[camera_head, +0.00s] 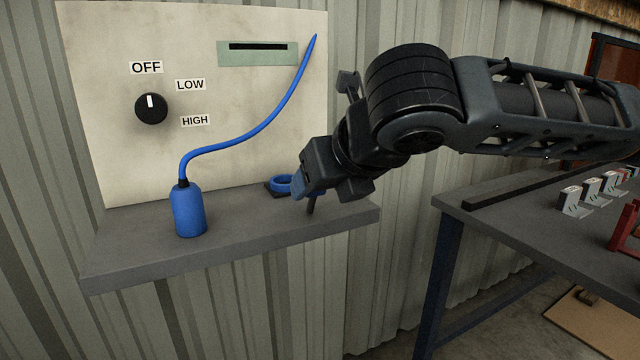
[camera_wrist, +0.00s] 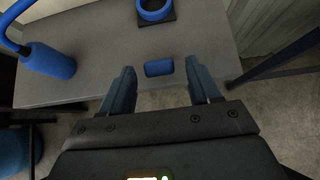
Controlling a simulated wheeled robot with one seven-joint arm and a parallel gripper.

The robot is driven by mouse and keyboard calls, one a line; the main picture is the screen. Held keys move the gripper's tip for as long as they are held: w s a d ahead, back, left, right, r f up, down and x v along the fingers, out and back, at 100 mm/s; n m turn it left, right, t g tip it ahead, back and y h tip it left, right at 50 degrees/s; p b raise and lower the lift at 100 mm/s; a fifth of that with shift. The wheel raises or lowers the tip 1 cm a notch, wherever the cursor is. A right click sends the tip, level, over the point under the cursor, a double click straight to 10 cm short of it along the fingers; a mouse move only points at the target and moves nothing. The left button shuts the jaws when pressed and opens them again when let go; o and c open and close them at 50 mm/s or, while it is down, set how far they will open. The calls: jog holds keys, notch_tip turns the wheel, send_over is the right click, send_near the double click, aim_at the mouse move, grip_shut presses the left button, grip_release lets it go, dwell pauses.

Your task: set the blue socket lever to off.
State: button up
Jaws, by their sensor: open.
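A blue ring-shaped socket (camera_head: 282,184) on a dark base sits on the grey shelf, partly hidden by my gripper (camera_head: 308,200). In the wrist view the blue ring (camera_wrist: 154,10) is at the top, beyond my fingertips. A short blue cylinder (camera_wrist: 158,67), which may be the lever's grip, lies crosswise between the fingertips of my gripper (camera_wrist: 158,80) near the shelf's front edge. Gaps show on both sides of it. My gripper is open and holds nothing. Which setting the lever is at cannot be told.
A blue plug body (camera_head: 189,211) stands on the shelf (camera_head: 130,255), its cable rising across the pale panel (camera_head: 100,40). A black knob (camera_head: 151,108) beside OFF, LOW and HIGH labels has its white mark upward. A workbench (camera_head: 520,232) with grey brackets (camera_head: 575,202) stands right.

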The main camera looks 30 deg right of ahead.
jog(key=v, duration=0.6)
jog(key=shift+s+r, duration=0.25)
